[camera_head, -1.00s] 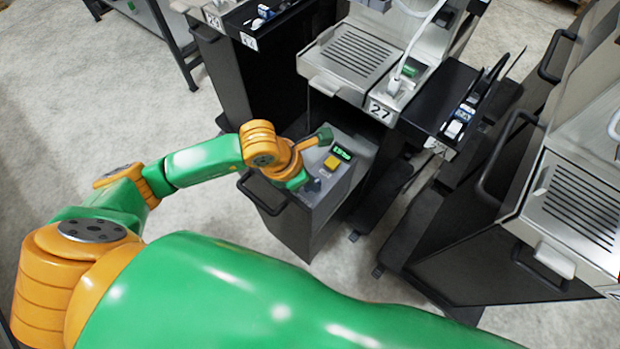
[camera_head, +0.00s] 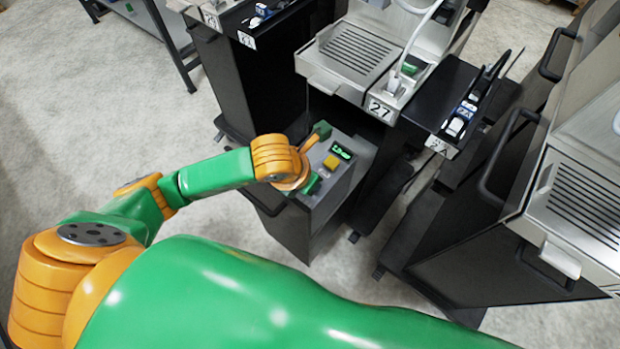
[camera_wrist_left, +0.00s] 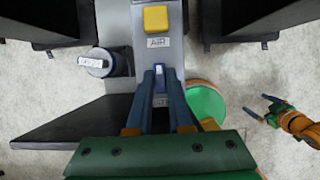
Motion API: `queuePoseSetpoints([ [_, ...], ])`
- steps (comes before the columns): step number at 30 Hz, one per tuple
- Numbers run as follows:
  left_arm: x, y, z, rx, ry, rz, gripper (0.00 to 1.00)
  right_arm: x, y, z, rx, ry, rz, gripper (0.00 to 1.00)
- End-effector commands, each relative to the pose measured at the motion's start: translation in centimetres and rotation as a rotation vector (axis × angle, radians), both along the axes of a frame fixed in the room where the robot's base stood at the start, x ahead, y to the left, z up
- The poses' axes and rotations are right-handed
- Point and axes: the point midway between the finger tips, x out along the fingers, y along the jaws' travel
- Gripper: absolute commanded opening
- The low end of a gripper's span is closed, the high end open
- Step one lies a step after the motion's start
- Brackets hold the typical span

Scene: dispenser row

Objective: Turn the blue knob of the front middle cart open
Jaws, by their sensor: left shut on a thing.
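In the left wrist view the yellow button (camera_wrist_left: 156,18) sits above an "AIR" label. Below it, my left gripper (camera_wrist_left: 161,73) is shut on a blue knob (camera_wrist_left: 160,84) with a white mark, one finger on each side. In the head view my orange left wrist hides the knob and fingertips. My right gripper (camera_wrist_left: 262,107) shows at the right of the left wrist view, open and empty, away from the cart.
A large dark cart with a handle (camera_head: 500,155) stands at right. The floor at left is clear.

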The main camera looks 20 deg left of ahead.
Motion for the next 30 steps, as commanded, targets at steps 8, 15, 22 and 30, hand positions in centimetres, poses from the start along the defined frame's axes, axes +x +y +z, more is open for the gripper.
queuePoseSetpoints([
  [8, 0.0, 0.0, 0.0, 0.001, 0.001, 0.001, 0.21, 0.0, 0.0, 0.0, 0.0, 0.0, 0.0, 1.0],
  [15, 0.0, 0.0, 0.0, 0.001, 0.001, 0.0, 0.49, 0.0, 0.0, 0.0, 0.0, 0.0, 0.0, 1.0],
  [22, -0.3, 0.1, 1.0, -0.001, -0.002, -0.001, 0.49, 0.0, 0.0, 0.0, 0.0, 0.0, 0.0, 1.0],
  [30, -2.2, 0.8, 5.9, 0.0, -0.002, -0.001, 0.49, 0.0, 0.0, 0.3, 0.0, 0.0, 0.0, 1.0],
])
